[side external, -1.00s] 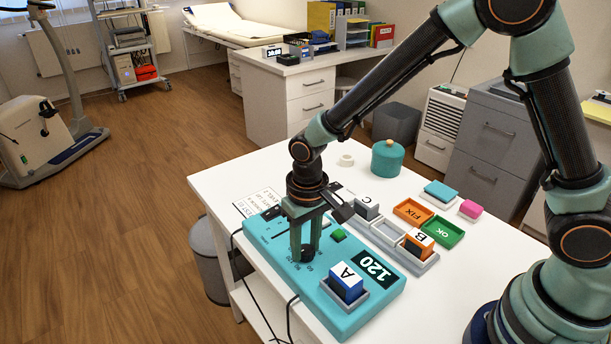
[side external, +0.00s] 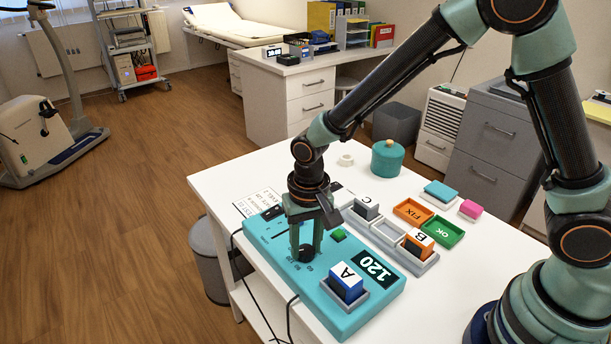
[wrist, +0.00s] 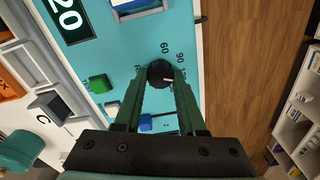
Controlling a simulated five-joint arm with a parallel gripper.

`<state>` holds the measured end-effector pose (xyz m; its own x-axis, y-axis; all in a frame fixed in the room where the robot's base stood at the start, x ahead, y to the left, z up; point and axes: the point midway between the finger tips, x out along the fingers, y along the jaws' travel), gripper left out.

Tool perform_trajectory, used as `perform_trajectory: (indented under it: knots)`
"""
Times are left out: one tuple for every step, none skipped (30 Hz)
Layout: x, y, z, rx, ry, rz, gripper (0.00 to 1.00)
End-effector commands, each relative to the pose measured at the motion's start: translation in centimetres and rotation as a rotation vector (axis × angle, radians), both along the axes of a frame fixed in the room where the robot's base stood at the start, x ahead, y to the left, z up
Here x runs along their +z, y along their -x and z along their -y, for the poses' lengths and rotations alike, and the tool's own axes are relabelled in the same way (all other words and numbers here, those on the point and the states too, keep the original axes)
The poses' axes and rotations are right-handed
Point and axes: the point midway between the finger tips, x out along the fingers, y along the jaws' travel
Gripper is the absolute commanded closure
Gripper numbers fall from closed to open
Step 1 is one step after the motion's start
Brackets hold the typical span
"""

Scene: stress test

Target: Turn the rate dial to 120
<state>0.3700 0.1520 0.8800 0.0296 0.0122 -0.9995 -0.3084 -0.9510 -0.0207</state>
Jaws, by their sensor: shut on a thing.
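The turquoise control panel (side external: 342,321) lies on the white table. Its black rate dial (side external: 306,254) sits between the fingertips of my gripper (side external: 306,246), which points straight down and is shut on it. In the wrist view, the dial (wrist: 160,71) shows a white pointer mark directed right and slightly down. Printed numbers 60, 90 and partly hidden further ones curve around the dial's upper right. The fingers (wrist: 161,80) stand on both sides of the dial and hide part of its scale. The panel's dark display (side external: 374,268) reads 120.
Blocks C (side external: 366,209) and B (side external: 418,243) stand in a grey rack. Orange (side external: 413,210) and green (side external: 449,233) trays lie beyond.

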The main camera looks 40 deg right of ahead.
Motion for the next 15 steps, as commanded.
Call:
perform_trajectory:
  knots:
    - [0.16,-0.30,0.23,-0.007,-0.002,0.006,1.00]
    - [0.16,-0.29,0.22,-0.007,-0.002,0.006,1.00]
    - [0.16,-0.29,0.22,-0.007,-0.002,0.006,0.45]
    - [0.15,-0.28,0.22,-0.007,-0.002,0.005,0.34]
    - [0.14,-0.26,0.21,-0.007,-0.002,0.005,0.30]
    - [0.12,-0.23,0.19,-0.006,-0.001,0.003,0.30]
    - [0.11,-0.20,0.18,-0.005,-0.001,0.003,0.30]
    - [0.10,-0.18,0.17,-0.005,-0.001,0.002,0.30]
    - [0.08,-0.16,0.16,-0.004,0.000,0.002,0.30]
    - [0.07,-0.14,0.15,-0.004,0.000,0.002,0.30]
    - [0.07,-0.12,0.15,-0.003,-0.001,0.001,0.30]
    - [0.06,-0.10,0.13,-0.003,-0.001,0.001,0.30]
    - [0.07,-0.09,0.13,-0.003,0.000,0.001,0.30]
    - [0.11,-0.09,0.11,-0.003,0.000,0.001,0.30]
    - [0.25,-0.09,0.11,-0.002,-0.001,0.001,0.30]
